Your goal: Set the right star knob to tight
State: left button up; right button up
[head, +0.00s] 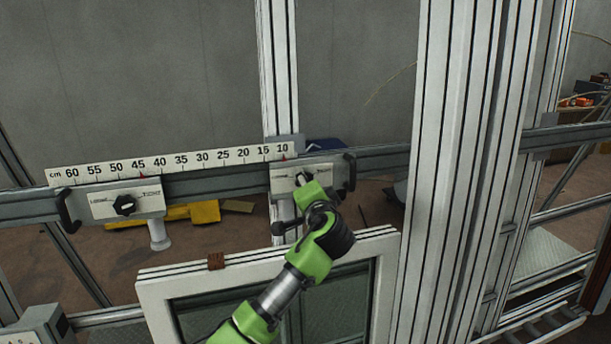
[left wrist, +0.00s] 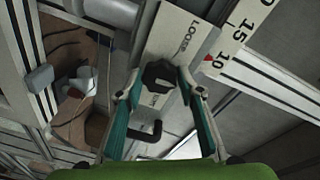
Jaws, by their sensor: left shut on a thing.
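The right star knob, a black knob on a pale clamp plate (head: 286,176), is mostly hidden by my gripper in the head view. In the left wrist view the knob (left wrist: 158,74) shows between the fingertips of my left gripper (left wrist: 160,82), which is shut on it. The plate (left wrist: 183,28) carries the word LOOSE on one side of the knob; the lettering on the other side is partly covered. I cannot tell which way the knob points. In the head view my left gripper (head: 306,184) reaches up to the plate from below. My right gripper is not in view.
A second clamp plate with a black star knob (head: 124,205) sits farther left on the rail. A centimetre scale (head: 180,161) runs above. Black handles (head: 68,208) stick out beside the plates. A white window frame (head: 263,268) stands below, and tall aluminium profiles (head: 460,150) rise on the right.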

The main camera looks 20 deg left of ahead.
pick_arm(q)
jog(key=shift+w+d+r+m+g+y+p, duration=0.15)
jog(key=shift+m+g+p, duration=0.25)
jog(key=shift+m, duration=2)
jog(key=shift+s+a+m+g+y+p, duration=0.1)
jog(key=shift+m+g+y+p, duration=0.3)
jog(key=shift+m, duration=2)
jog(key=shift+w+d+r+m+g+h+p, duration=0.15)
jog(key=shift+m+p, duration=0.45)
jog(key=shift+m, duration=1.8)
jog(key=o, duration=1.1)
jog(key=shift+f, duration=0.1)
jog(key=shift+s, duration=0.1)
jog(key=v, duration=1.2)
